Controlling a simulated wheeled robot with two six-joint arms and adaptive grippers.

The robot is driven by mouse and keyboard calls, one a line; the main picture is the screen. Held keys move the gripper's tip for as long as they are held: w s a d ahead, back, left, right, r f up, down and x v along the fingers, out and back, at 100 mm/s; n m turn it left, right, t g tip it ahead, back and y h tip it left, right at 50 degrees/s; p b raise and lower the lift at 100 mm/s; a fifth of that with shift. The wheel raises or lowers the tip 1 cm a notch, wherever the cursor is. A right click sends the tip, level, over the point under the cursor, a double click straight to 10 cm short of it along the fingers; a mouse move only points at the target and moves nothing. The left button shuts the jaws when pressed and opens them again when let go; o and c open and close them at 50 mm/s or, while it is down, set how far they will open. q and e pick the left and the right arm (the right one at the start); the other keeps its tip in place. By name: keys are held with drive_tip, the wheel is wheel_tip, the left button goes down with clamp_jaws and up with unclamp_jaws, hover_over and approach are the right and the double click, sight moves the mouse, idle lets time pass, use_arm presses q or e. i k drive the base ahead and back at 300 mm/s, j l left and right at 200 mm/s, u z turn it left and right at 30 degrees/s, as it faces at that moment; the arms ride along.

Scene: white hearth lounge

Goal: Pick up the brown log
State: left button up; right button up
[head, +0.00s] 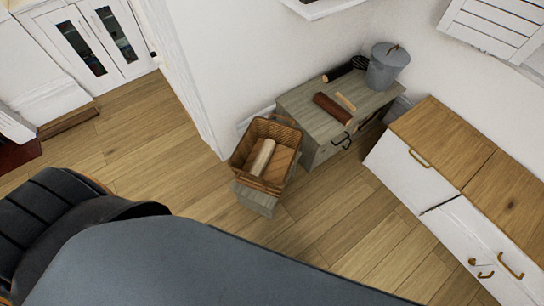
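A reddish-brown log (332,109) lies on its side on top of a low grey wooden cabinet (312,125). It lies near the cabinet's front edge. A thin, pale tan stick (346,102) lies just beside it on the right. A darker object (338,74), partly brown and partly black, lies farther back on the same top. A wicker basket (240,152) in front of the cabinet's left end holds a pale log (262,158) and a flat brown wooden piece (280,164). Neither of my grippers is in view.
A grey lidded bucket (386,68) stands at the cabinet's back right corner. The basket rests on a small grey stand (256,200). White cabinets with wooden tops (440,130) line the right wall. The wooden floor (345,215) is clear between. A large grey surface fills the bottom.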

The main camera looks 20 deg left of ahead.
sight(333, 108)
drive_tip(key=i+l+u, duration=0.15)
drive_tip(key=u, duration=0.3)
drive_tip(key=i+l+u, duration=0.1)
drive_tip(key=l+u, duration=0.15)
drive_tip(key=u, duration=0.25)
drive_tip(key=l+u, duration=0.2)
drive_tip(key=u, duration=0.25)
drive_tip(key=i+l, duration=0.05)
